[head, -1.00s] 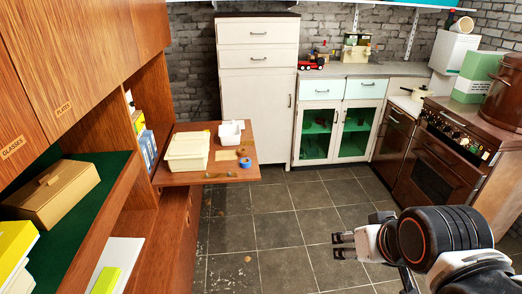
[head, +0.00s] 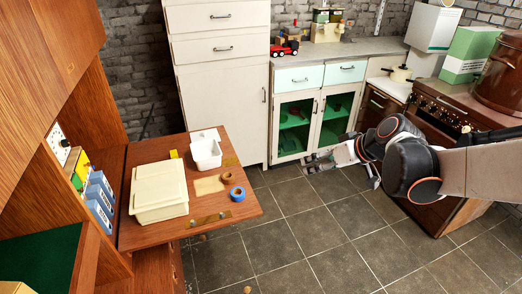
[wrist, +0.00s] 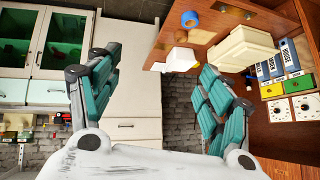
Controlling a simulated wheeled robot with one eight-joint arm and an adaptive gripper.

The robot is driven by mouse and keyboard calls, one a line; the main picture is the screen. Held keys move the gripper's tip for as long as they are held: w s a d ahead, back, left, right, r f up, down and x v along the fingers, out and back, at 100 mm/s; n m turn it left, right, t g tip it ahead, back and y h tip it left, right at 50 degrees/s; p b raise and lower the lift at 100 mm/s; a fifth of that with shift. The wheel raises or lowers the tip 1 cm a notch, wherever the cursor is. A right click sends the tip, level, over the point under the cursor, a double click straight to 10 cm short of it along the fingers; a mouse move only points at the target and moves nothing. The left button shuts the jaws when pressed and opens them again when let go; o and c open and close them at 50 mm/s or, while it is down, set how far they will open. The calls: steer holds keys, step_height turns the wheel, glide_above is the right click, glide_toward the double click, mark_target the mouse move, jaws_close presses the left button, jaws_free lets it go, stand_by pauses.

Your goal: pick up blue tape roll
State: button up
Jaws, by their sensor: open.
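The blue tape roll (head: 237,194) lies on the fold-down wooden shelf (head: 160,237), close to its right edge. In the wrist view the blue tape roll (wrist: 190,19) shows at the top, on the sideways-looking shelf. My gripper (head: 318,163) is out to the right of the shelf, well apart from the roll, in front of the green-glass cabinet. In the wrist view my gripper (wrist: 158,85) has its teal fingers spread wide with nothing between them.
A cream lidded box (head: 158,190), a white bin (head: 206,153), a brown tape roll (head: 227,178) and a tan card (head: 209,185) share the shelf. Blue binders (head: 99,200) stand at its left. The tiled floor (head: 300,240) right of the shelf is clear.

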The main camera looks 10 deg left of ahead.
steer(key=w+a+f+n+y, duration=0.2)
steer(key=w+a+f, duration=0.3)
steer(key=w, duration=0.1)
steer(key=n+g+y+p, duration=0.2)
steer(key=n+y, duration=0.4)
steer(key=n, duration=0.1)
glide_toward(234, 191)
steer(key=w+a+b, duration=0.1)
steer(key=b, duration=0.1)
steer(key=shift+a+f+b, duration=0.1)
steer(key=shift+a+b, duration=0.05)
steer(key=shift+b, duration=0.25)
steer(key=x, duration=0.1)
steer(key=b+x, duration=0.1)
steer(key=x, duration=0.1)
steer(key=b+x, duration=0.1)
steer(key=shift+s+a+f, duration=0.25)
steer(key=shift+w+a+b, duration=0.1)
steer(key=shift+a+b, duration=0.2)
steer(key=shift+a, duration=0.1)
steer(key=c, duration=1.1)
